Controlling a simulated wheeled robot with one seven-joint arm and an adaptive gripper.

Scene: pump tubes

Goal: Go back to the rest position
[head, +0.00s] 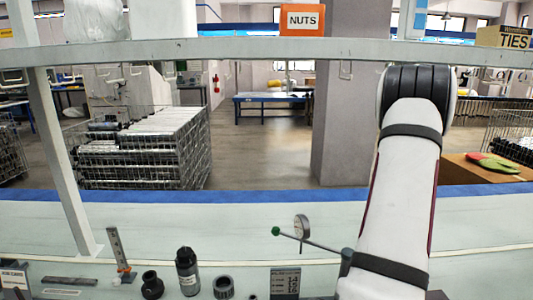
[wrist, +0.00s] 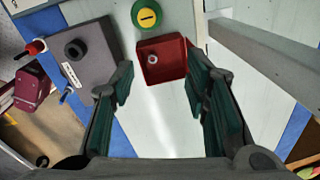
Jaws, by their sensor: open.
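My gripper (wrist: 163,100) shows in the wrist view with its two green-padded fingers spread wide apart. It is open and nothing is between the fingers. Beyond the fingertips, a red square tray (wrist: 181,58) sits on the pale bench top, with a small pale ring-shaped part (wrist: 152,59) inside it. In the head view my white arm rises at the right, and my gripper is out of sight there. No pump tubes can be made out in either view.
A dark grey box (wrist: 90,62) and a green-yellow button (wrist: 147,15) lie near the red tray. In the head view a shelf rail (head: 230,50) crosses above the bench.

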